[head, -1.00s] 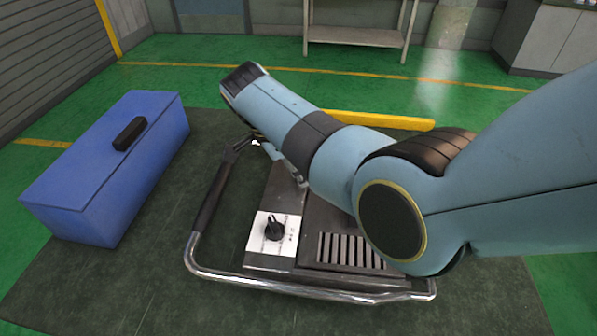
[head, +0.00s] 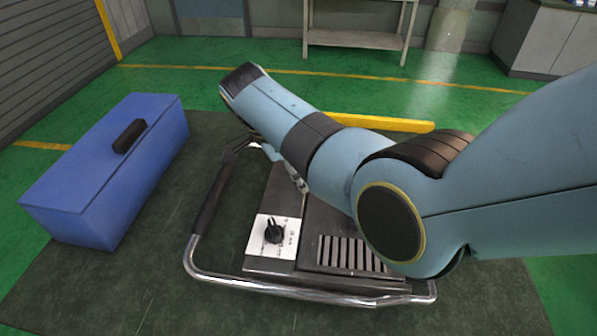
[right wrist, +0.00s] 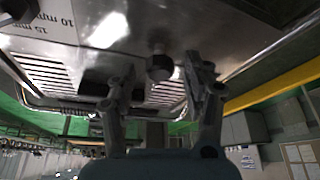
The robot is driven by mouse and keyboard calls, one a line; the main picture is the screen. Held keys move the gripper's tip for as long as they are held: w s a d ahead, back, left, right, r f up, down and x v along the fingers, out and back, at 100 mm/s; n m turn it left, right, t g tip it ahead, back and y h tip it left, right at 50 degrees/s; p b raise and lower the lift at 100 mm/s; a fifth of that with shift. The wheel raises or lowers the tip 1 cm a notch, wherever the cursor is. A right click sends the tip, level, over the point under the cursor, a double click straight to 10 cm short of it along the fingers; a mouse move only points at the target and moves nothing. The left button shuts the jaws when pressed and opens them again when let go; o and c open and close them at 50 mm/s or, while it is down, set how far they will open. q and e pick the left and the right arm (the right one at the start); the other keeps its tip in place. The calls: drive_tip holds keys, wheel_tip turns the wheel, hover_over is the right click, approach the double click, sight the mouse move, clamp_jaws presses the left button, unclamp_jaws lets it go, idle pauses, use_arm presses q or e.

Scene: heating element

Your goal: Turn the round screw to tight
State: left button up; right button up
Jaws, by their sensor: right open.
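A small round-headed metal screw (right wrist: 159,66) stands out from the shiny panel in the right wrist view. My right gripper (right wrist: 160,78) is open, with one finger on either side of the screw head. Gaps show between the head and both fingers. In the head view, my right arm hides the screw and most of that gripper. The heating element (head: 262,265) is a dark metal unit with slotted vents and a black knob (head: 274,231) on a white label. My left gripper is not in view.
A chrome tubular frame with a dark grip (head: 211,190) runs around the unit. A blue box (head: 95,180) with a black handle stands at the left. A yellow bar (head: 380,122) lies behind my arm. The mat in front is clear.

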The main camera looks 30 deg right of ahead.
drive_tip(key=v, duration=0.7)
idle(0.4)
